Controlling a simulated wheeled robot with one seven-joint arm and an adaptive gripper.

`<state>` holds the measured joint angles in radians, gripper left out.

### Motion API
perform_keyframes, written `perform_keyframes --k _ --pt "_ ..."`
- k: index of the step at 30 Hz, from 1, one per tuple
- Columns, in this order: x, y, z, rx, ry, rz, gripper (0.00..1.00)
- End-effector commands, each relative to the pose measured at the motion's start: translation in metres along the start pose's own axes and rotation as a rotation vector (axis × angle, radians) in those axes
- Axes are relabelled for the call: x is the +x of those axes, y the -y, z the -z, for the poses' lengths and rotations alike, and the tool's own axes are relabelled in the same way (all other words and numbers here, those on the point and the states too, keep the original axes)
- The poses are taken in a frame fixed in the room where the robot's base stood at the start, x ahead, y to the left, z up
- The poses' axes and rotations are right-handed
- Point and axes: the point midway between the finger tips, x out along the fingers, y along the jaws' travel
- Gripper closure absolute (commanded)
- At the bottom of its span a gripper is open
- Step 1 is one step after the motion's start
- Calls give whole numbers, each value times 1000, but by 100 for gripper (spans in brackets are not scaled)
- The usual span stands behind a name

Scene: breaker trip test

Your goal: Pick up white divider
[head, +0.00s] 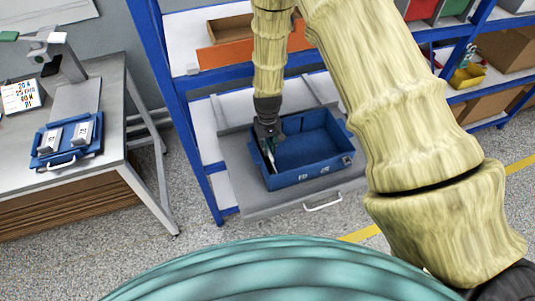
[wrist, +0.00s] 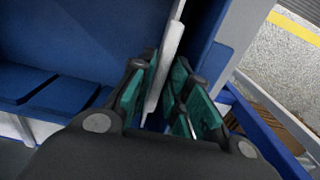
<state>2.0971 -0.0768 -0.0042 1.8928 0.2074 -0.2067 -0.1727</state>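The white divider (wrist: 167,62) is a thin upright plate inside the blue bin (head: 310,180), close to one side wall. In the head view the divider (head: 271,160) shows as a thin pale strip at the left end of the bin. My gripper (head: 268,146) reaches down into that end of the bin. In the wrist view its green-padded fingers (wrist: 166,80) stand on both sides of the divider with no clear gap, shut on it.
The bin sits on a grey pull-out shelf (head: 240,185) with a handle, in a blue rack (head: 172,90). An orange-fronted box (head: 240,52) is on the shelf above. A workbench (head: 105,120) with a blue tray (head: 45,158) stands at the left.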

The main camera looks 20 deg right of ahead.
Motion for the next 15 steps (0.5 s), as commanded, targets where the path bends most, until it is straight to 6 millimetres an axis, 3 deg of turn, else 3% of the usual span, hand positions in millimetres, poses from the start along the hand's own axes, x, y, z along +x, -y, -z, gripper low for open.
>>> perform_keyframes --k 6,15 --pt "17 0 -1 0 2 0 82" --pt "20 0 0 0 0 0 82"
